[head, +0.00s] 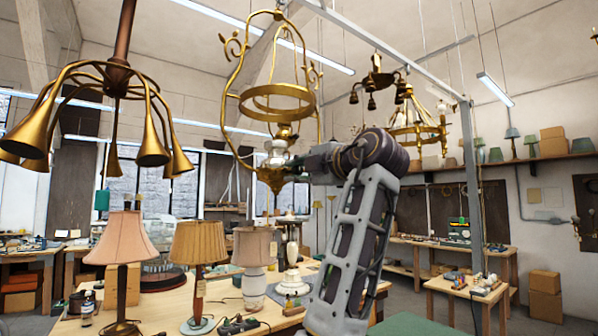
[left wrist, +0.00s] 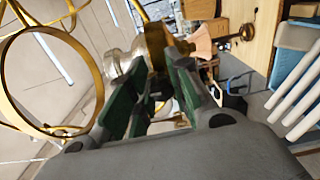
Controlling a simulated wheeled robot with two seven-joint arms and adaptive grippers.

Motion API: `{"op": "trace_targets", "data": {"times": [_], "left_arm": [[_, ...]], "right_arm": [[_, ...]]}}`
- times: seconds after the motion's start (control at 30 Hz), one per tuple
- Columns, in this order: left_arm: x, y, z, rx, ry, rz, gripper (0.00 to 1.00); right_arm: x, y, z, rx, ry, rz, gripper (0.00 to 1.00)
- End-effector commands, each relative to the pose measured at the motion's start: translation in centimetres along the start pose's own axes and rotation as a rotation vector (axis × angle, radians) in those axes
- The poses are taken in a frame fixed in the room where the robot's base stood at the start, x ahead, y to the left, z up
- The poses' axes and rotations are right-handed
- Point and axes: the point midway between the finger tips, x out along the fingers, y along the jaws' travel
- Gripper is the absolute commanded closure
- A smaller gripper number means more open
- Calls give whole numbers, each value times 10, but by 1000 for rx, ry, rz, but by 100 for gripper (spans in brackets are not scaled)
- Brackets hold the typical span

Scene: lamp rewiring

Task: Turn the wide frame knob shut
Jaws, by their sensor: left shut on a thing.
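The wide brass frame (head: 232,118) hangs in the middle of the head view, with a ring, a pale glass or ceramic part and a brass bowl (head: 270,178) at its bottom. My left gripper (head: 292,168) reaches this lower part from the right. In the left wrist view, its green-padded fingers (left wrist: 158,85) are close together against the brass body (left wrist: 155,45), and the frame's ring (left wrist: 95,85) fills the left side. The jaws are shut on a small part there, which I take as the knob; the fingers hide it. My right gripper is not in view.
Another brass fixture with horn arms (head: 152,140) hangs at the left, and a chandelier (head: 418,125) hangs behind at the right. Below, several shaded lamps (head: 198,245) stand on a wooden bench (head: 275,318). A metal post (head: 470,180) rises at the right.

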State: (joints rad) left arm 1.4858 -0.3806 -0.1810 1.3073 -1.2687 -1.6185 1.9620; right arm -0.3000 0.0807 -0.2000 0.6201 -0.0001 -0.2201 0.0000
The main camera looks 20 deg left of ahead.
Motion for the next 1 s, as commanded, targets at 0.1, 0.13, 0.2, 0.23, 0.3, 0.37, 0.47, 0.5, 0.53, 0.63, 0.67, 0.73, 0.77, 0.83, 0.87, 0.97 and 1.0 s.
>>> {"op": "trace_targets", "data": {"times": [0.1,0.13,0.2,0.23,0.3,0.37,0.47,0.5,0.53,0.63,0.67,0.73,0.77,0.83,0.87,0.97,1.0], "left_arm": [[0,-1,0,1,0,-3,100],[0,-1,0,1,0,-3,100],[0,-1,0,1,1,-3,73],[0,-1,0,1,1,-3,70],[0,-1,0,2,1,-2,61],[0,-1,0,2,1,-2,57],[0,-1,0,2,1,-2,57],[0,-1,0,2,1,-1,57],[0,-1,0,2,1,-1,57],[0,0,0,2,1,-1,57],[0,0,0,2,1,-1,57],[-2,0,0,1,0,-1,57],[-3,0,0,1,0,-1,57],[-6,0,0,1,0,-1,57],[-8,0,0,1,0,-1,57],[-17,0,0,1,0,0,57],[-22,0,0,2,0,1,57]], "right_arm": [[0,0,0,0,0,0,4],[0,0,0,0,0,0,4],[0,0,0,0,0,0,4],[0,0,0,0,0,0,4],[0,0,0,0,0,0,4],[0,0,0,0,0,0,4],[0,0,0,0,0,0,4],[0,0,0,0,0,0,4],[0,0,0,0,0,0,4],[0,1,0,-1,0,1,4],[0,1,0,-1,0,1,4],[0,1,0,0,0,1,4],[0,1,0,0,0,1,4],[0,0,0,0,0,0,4],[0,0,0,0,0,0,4],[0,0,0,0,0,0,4],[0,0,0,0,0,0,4]]}}
